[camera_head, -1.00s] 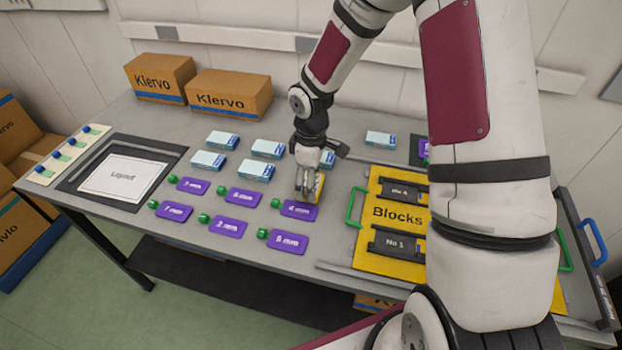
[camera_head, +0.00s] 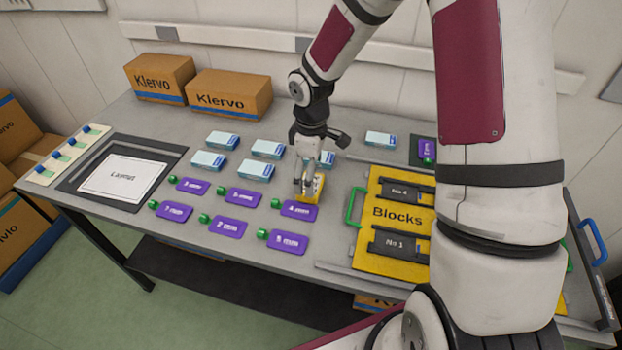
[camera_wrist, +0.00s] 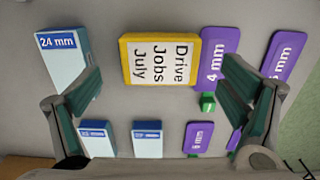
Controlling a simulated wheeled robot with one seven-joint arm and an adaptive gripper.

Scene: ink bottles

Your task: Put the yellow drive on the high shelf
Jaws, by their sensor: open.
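The yellow drive (camera_wrist: 160,61) has a white label reading "Drive Jobs July" and lies on the grey bench beside the purple "4 mm" tag (camera_wrist: 217,60). In the head view the drive (camera_head: 316,187) shows only in part behind my gripper. My gripper (camera_head: 303,191) is over the drive's near side in that view. In the wrist view its two fingers are spread wide, with the drive ahead between and beyond them, and nothing is between the pads. No high shelf can be made out in these frames.
Several purple tags with green knobs lie left of my gripper, and several pale blue boxes (camera_head: 256,170) lie behind. The yellow "Blocks" tray (camera_head: 397,213) with a green handle is to the right. Cardboard boxes (camera_head: 229,93) stand at the back left.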

